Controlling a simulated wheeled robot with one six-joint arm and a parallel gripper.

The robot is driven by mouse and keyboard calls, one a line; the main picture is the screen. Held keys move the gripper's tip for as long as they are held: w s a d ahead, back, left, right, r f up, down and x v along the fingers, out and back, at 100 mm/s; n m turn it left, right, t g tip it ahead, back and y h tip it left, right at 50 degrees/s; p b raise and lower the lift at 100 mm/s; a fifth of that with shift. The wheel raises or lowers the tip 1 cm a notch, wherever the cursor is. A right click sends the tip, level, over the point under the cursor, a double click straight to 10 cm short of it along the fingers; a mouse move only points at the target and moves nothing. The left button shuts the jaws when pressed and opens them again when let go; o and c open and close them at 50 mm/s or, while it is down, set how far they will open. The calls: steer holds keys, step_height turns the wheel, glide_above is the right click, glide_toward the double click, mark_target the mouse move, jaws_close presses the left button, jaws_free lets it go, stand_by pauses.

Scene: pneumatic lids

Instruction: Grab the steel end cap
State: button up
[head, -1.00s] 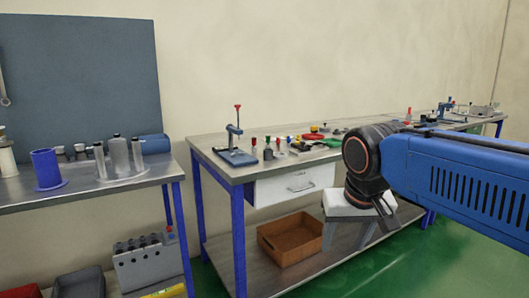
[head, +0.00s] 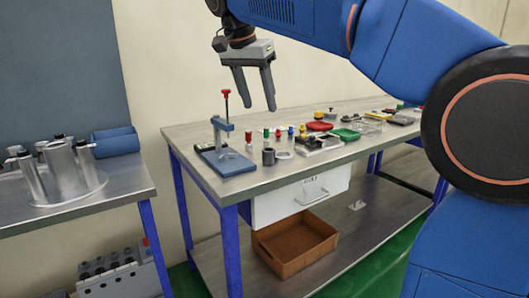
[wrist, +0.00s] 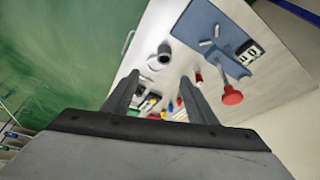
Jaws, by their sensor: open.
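My gripper (head: 257,107) is open and empty, pointing down in the air above the workbench, up and right of the blue press. Its two fingers also show in the wrist view (wrist: 160,76). Nothing touches the fingers.
A blue press with a red knob (head: 226,92) stands at the bench's left end. A drawer (head: 300,192) is under the bench; another table (head: 120,190) stands left.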

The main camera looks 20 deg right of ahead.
glide_above(267, 161)
step_height(267, 161, down, 11)
steer(key=shift+a+x, duration=0.15)
steer(key=shift+x, duration=0.7)
steer(key=shift+a+x, duration=0.15)
steer(key=shift+x, duration=0.7)
steer(key=shift+a+x, duration=0.2)
steer(key=shift+x, duration=0.65)
steer(key=shift+f, duration=0.15)
jaws_close()
